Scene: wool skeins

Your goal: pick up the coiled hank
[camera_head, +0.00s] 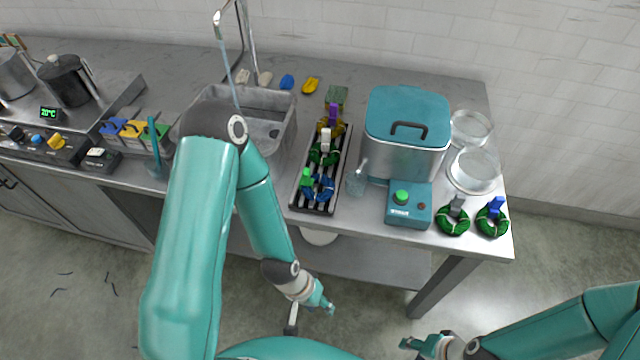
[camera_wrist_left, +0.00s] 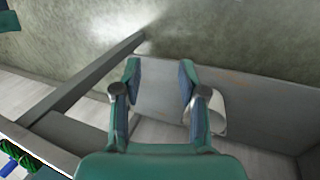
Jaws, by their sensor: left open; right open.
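Two green coiled hanks lie at the table's front right corner, one with a grey tag (camera_head: 453,222) and one with a blue tag (camera_head: 492,221). Several more coiled hanks, green, blue and yellow with coloured tags, sit in a dark rack (camera_head: 296,199) mid-table. I cannot tell which hank is meant. My left gripper (camera_head: 322,303) is in front of the table, below its top, open and empty. In the left wrist view its fingers (camera_wrist_left: 160,75) are spread, and part of a green hank (camera_wrist_left: 22,152) shows at the lower left. My right gripper (camera_head: 425,345) is open and empty at the bottom, below the hanks.
A teal-lidded pot (camera_head: 407,125) stands behind a teal control box (camera_head: 408,206). Glass dishes (camera_head: 474,170) are at the right and a small glass beaker (camera_head: 357,181) beside the rack. A sink (camera_head: 286,112) is further left. A lower shelf (camera_head: 370,262) lies under the table.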

